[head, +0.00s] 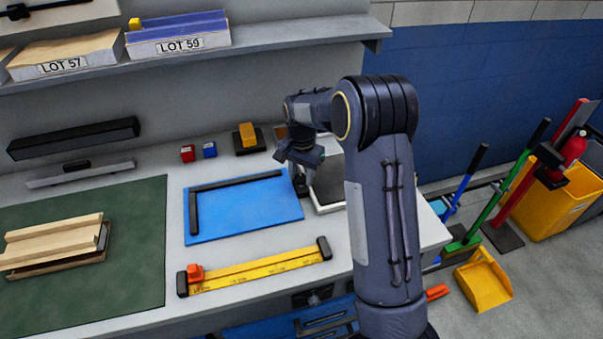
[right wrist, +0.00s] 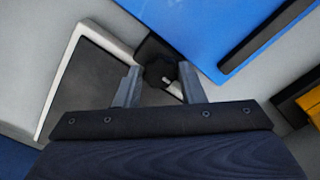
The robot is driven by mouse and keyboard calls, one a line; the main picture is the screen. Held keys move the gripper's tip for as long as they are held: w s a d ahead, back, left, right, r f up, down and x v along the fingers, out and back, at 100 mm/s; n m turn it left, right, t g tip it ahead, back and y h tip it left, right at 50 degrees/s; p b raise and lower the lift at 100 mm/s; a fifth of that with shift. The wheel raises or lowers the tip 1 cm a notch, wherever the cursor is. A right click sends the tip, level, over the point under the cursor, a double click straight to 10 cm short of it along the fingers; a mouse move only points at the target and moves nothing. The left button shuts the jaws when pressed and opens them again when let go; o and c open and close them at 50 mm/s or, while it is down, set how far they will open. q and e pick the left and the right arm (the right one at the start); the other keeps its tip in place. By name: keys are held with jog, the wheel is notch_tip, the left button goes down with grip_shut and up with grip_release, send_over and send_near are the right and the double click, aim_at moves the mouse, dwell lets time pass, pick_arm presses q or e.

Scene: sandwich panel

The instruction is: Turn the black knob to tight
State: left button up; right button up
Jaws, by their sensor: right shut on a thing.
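The black knob (right wrist: 160,70) shows in the right wrist view on a dark base, between a grey-topped white-framed panel (right wrist: 95,75) and a blue mat (right wrist: 195,25). A small white mark shows beside it. My right gripper (right wrist: 160,82) has one finger on each side of the knob and is shut on it. In the head view my right gripper (head: 301,180) reaches down at the right edge of the blue mat and mostly hides the knob. Any tight marking is not readable. My left gripper is not in view.
A yellow ruler bar (head: 255,270) with an orange slider lies in front of the mat. Wood pieces (head: 55,240) lie on a green mat (head: 130,215) at left. Small red (head: 188,153) and blue (head: 209,149) blocks stand behind. A shelf (head: 300,30) runs above.

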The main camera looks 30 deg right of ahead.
aim_at(302, 178)
jog(key=o, duration=1)
jog(key=shift+r, duration=0.1)
notch_tip(302, 178, up, 7)
jog(key=shift+r, duration=0.35)
jog(key=s+a+r+n+t+y, duration=0.25)
jog(key=s+r, duration=0.25)
jog(key=s, duration=0.5)
jog(key=s+a+n+t, duration=0.1)
jog(key=s+a+n, duration=0.1)
jog(key=s, duration=0.4)
jog(key=s+a+f+n+t+y, duration=0.1)
jog(key=s+a+n, duration=0.2)
jog(key=s, duration=0.4)
jog(key=s+a+n+t, duration=0.1)
jog(key=s+a+n, duration=0.1)
jog(key=s+a, duration=0.2)
jog(key=shift+s+a+f+n, duration=0.1)
jog(key=shift+s+f+n, duration=0.1)
jog(key=shift+s, duration=0.45)
jog(key=shift+s+a+f+n, duration=0.1)
jog(key=shift+s+f+n, duration=0.05)
jog(key=shift+s, duration=0.5)
